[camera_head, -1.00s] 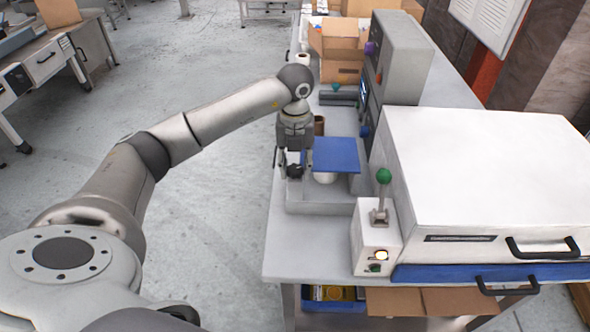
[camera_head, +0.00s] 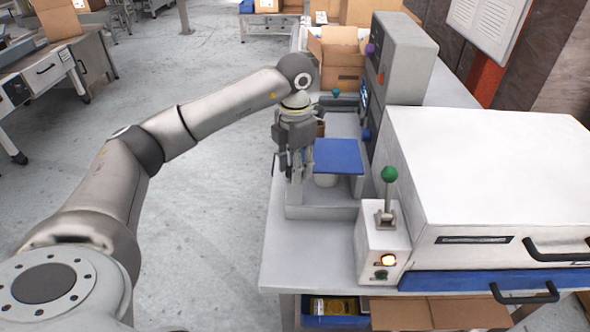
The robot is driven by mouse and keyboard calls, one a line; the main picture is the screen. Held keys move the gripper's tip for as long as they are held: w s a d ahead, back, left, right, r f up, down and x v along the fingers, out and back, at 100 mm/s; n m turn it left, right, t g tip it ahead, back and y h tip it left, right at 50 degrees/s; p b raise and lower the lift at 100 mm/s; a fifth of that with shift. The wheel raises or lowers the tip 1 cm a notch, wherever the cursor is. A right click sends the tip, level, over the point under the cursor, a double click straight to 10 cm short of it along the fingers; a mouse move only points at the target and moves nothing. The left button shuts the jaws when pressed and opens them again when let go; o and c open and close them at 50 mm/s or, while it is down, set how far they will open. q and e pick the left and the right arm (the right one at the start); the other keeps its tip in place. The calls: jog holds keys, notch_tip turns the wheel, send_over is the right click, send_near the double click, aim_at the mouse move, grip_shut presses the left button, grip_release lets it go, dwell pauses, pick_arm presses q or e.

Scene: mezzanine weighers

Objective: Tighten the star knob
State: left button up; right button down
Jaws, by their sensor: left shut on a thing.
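My left gripper (camera_head: 296,170) points down at the left side of a grey machine base (camera_head: 325,212), just left of its blue plate (camera_head: 338,157). Its fingers are shut on the star knob, a small dark knob that the fingers now hide almost wholly. I cannot tell how far the knob is screwed in. My right gripper is not in view.
A grey upright housing (camera_head: 400,60) stands behind the plate. A white machine (camera_head: 490,170) and a control box with a green-ball lever (camera_head: 389,175) stand to the right. An open cardboard box (camera_head: 337,55) is at the back. The bench's front left corner (camera_head: 290,262) is clear.

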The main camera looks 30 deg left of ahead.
pick_arm(q)
jog(key=m+b, duration=0.1)
jog(key=m, duration=0.3)
jog(key=shift+m+b, duration=0.3)
jog(key=shift+m, duration=0.1)
jog(key=shift+r, duration=0.1)
dwell(0.4)
jog(key=o, duration=1)
notch_tip(320, 180, up, 12)
jog(key=shift+f, duration=0.1)
dwell(0.4)
